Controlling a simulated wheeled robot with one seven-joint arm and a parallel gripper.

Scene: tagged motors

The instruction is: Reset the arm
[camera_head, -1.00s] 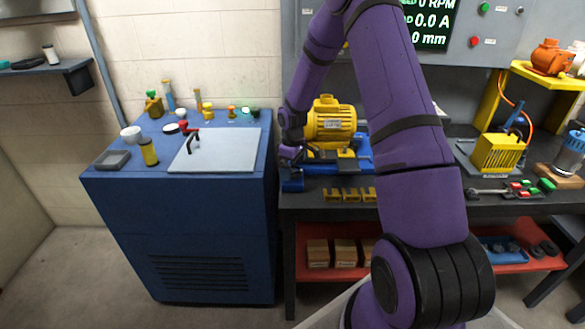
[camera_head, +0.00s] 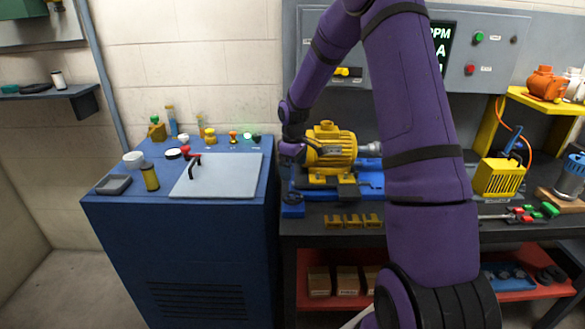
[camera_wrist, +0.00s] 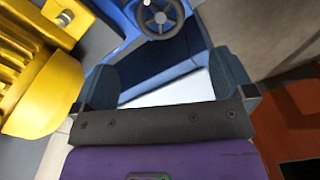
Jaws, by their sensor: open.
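My purple arm reaches over the workbench in the head view, with its wrist end just left of the yellow motor (camera_head: 330,146). My gripper (camera_wrist: 166,76) is open in the wrist view, its two dark blue-grey fingers spread with nothing held between them. The finned yellow motor (camera_wrist: 40,85) is close on the left of that view, outside the fingers. A blue fixture with a grey handwheel (camera_wrist: 160,17) lies beyond the fingertips. The fingers are hard to make out in the head view.
A blue cabinet (camera_head: 180,240) with a pale top plate (camera_head: 217,176) stands left of the bench. Yellow blocks (camera_head: 352,221) line the bench front. A yellow caged unit (camera_head: 497,177) and a yellow stand (camera_head: 550,101) are at the right. Part of the bench is hidden behind my arm.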

